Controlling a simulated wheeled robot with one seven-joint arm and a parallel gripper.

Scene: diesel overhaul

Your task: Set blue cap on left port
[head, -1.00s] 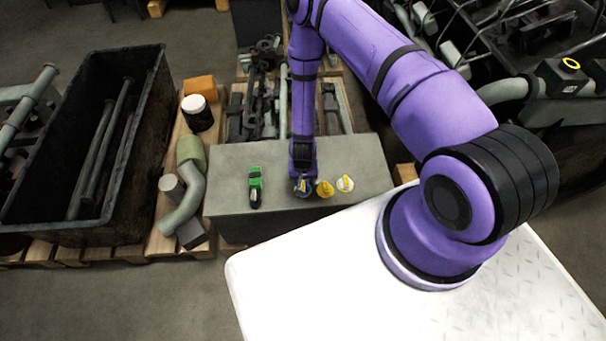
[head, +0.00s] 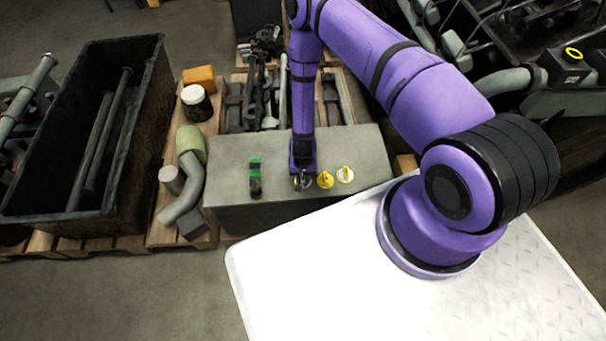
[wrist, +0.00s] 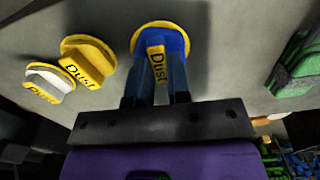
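The blue cap (wrist: 175,43) has a yellow rim and a raised yellow grip tab marked "Dust". It sits on the top of a grey block (head: 228,160) and is mostly hidden under my gripper in the head view. My gripper (wrist: 161,62) is right over it in the wrist view, with one finger on each side of the tab. The fingers look close to the tab, but I cannot tell if they press on it. I cannot make out the left port in either view.
A yellow cap (head: 325,180) and a white cap (head: 345,174) sit beside the blue one. A green and black object (head: 255,178) lies on the block's left part. A dark bin (head: 135,140), a curved pipe (head: 186,200) and a white-lidded jar (head: 195,103) stand left of the block.

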